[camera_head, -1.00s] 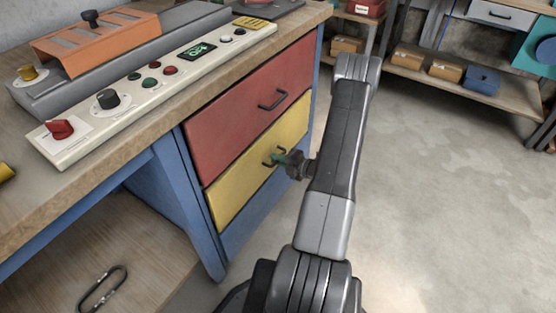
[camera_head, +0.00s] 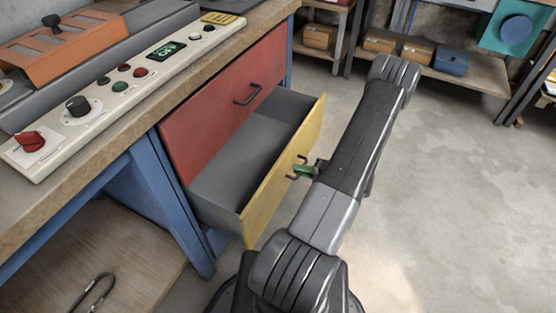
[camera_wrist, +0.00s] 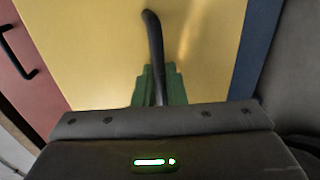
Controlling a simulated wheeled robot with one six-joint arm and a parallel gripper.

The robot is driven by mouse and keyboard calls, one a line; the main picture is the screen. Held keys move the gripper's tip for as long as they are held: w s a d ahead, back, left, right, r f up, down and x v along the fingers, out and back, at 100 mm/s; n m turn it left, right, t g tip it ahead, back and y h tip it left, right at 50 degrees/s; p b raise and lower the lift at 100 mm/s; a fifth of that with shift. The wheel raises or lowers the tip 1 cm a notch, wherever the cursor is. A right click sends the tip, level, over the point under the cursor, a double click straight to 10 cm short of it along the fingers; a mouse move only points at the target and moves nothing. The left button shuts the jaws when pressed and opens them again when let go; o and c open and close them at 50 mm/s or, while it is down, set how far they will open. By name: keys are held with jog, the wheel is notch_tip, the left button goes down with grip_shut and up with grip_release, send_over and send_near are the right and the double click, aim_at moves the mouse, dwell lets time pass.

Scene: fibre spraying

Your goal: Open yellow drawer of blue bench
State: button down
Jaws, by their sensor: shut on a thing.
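The yellow drawer (camera_head: 284,172) of the blue bench (camera_head: 186,205) stands well open below the red drawer. Its grey inside (camera_head: 236,163) shows and looks empty. My gripper (camera_head: 303,171) is at the yellow drawer's front, shut on its dark handle (camera_head: 291,177). In the wrist view the green fingers (camera_wrist: 158,86) close around the dark handle (camera_wrist: 153,40), in front of the yellow face (camera_wrist: 95,50). The exact contact is partly hidden by the gripper body.
The red drawer (camera_head: 215,110) above is shut, with a dark handle (camera_head: 247,95). A control panel (camera_head: 120,85) lies on the bench top. Shelves with boxes (camera_head: 415,50) stand at the back. Grey floor (camera_head: 455,190) to the right is clear.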

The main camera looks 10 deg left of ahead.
jog(key=f+v, duration=0.2)
jog(key=v, duration=0.9)
jog(key=shift+d+f, duration=0.15)
jog(key=shift+d, duration=0.3)
jog(key=shift+s, duration=0.15)
jog(key=c, duration=1.6)
grip_release()
jog(key=p+v, duration=0.2)
jog(key=v, duration=1.1)
jog(key=shift+d, duration=0.4)
jog(key=b+x, duration=0.1)
jog(key=x, duration=1.3)
jog(key=shift+a+b, duration=0.2)
jog(key=shift+b, duration=0.2)
